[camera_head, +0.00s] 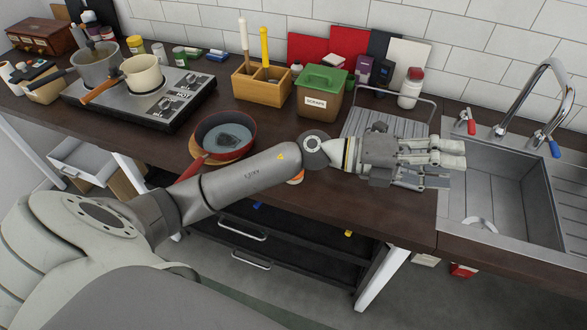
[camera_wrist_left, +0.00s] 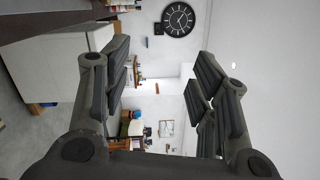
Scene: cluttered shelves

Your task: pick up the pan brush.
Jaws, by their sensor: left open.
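Two long upright handles, one white with a wooden lower part (camera_head: 243,38) and one yellow (camera_head: 265,47), stand in a wooden caddy (camera_head: 262,94) at the back of the counter. Their lower ends are hidden, so I cannot tell which, if either, is the pan brush. My left gripper (camera_head: 458,164) is right of the caddy and nearer the front, above the drainer beside the sink. In the left wrist view its fingers (camera_wrist_left: 165,95) are wide apart with nothing between them. My right gripper is not in view.
A dark red pan (camera_head: 225,134) sits on the counter below the caddy. A green-lidded scraps bin (camera_head: 320,91) stands right of the caddy. A stove (camera_head: 140,97) with pots is at left. The sink (camera_head: 510,205) and tall tap (camera_head: 548,90) are at right.

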